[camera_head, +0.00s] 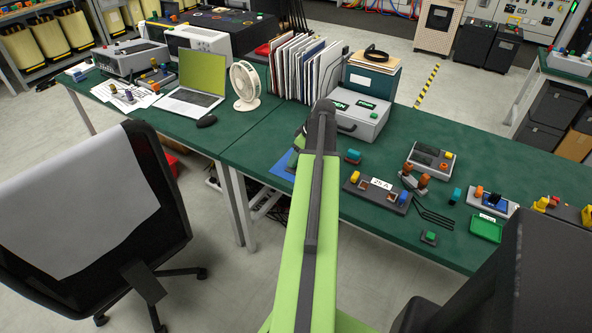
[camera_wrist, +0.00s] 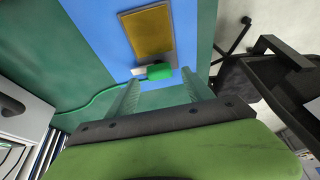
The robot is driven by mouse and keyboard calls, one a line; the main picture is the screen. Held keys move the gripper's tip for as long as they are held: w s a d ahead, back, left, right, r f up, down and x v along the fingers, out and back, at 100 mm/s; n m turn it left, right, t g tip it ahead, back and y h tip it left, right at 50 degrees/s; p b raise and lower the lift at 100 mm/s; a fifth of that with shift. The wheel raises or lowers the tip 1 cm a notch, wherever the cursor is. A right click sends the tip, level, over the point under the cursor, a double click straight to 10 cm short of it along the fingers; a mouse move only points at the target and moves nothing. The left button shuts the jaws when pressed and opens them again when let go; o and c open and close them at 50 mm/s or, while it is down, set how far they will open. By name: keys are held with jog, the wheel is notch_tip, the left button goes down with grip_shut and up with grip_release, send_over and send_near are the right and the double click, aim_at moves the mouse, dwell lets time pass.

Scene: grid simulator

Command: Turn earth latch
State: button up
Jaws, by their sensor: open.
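A small green block with a white part beside it (camera_wrist: 159,71) shows in the wrist view, at the edge of a grey plate with a gold panel (camera_wrist: 147,32). It may be the earth latch; no label is readable. The plate lies on a blue mat (camera_wrist: 95,20), which also shows in the head view (camera_head: 284,168), left of my arm. My gripper (camera_wrist: 161,77) is open, with one finger on each side of the green block in the picture. I cannot tell whether either finger touches it. In the head view my arm hides the block and most of my gripper.
A grey case (camera_head: 357,118) and a row of upright folders (camera_head: 300,68) stand behind my arm on the green bench (camera_head: 440,135). A switch panel (camera_head: 376,193) lies to its right. An office chair (camera_head: 90,200) stands in front at left.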

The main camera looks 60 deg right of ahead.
jog(key=shift+b+x, duration=0.45)
jog(key=shift+x, duration=0.7)
jog(key=shift+r, duration=0.1)
grip_shut()
